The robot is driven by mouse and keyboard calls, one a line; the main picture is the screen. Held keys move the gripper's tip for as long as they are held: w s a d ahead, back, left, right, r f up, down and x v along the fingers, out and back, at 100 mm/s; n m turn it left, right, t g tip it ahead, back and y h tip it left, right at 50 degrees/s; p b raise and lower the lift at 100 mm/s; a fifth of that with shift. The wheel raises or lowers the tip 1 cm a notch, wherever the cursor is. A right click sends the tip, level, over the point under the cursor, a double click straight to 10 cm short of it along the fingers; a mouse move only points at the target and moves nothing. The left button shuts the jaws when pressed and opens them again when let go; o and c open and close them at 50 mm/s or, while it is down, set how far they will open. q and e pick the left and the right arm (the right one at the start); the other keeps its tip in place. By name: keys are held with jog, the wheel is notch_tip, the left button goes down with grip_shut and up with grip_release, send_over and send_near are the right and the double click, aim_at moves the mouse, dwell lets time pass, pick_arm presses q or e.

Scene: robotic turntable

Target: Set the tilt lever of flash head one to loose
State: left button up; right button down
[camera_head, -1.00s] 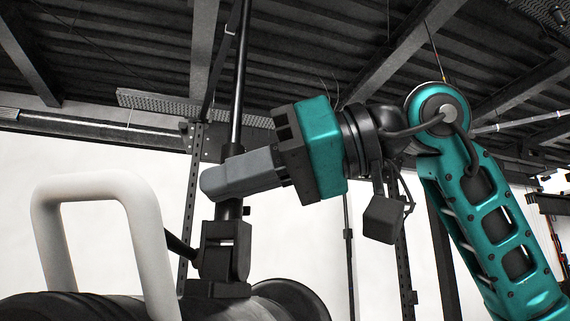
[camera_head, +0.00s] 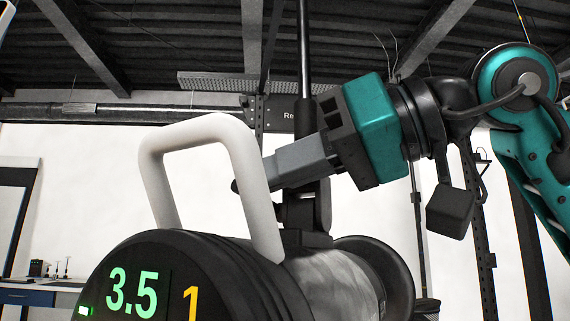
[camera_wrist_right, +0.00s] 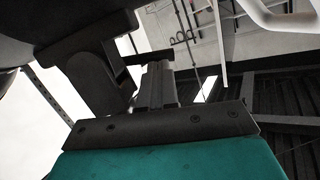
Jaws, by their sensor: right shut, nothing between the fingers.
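Flash head one (camera_head: 340,275) is a grey and black cylinder with a green "3.5", a yellow "1" and a white handle (camera_head: 205,130). Its black tilt bracket (camera_head: 308,212) sits on a dark upright pole (camera_head: 304,60). A dark tip, which looks like the tilt lever (camera_head: 236,186), shows through the handle opening; the handle hides most of it. My right gripper (camera_head: 285,163) is shut and empty, its grey fingers at the bracket, partly behind the handle. In the right wrist view its fingers (camera_wrist_right: 158,75) are close to a dark rod; contact cannot be told. My left gripper is not in view.
The white handle stands in front of the fingertips in the head view. Perforated uprights (camera_head: 480,220) and a ceiling grid surround the place. A blue bench (camera_head: 30,297) stands far left.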

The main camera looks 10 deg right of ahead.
jog(key=shift+s+a+f, duration=0.1)
jog(key=shift+s+f, duration=0.15)
jog(key=shift+f, duration=0.35)
dwell(0.4)
jog(key=shift+s+a+f, duration=0.15)
jog(key=shift+f, duration=0.85)
dwell(0.3)
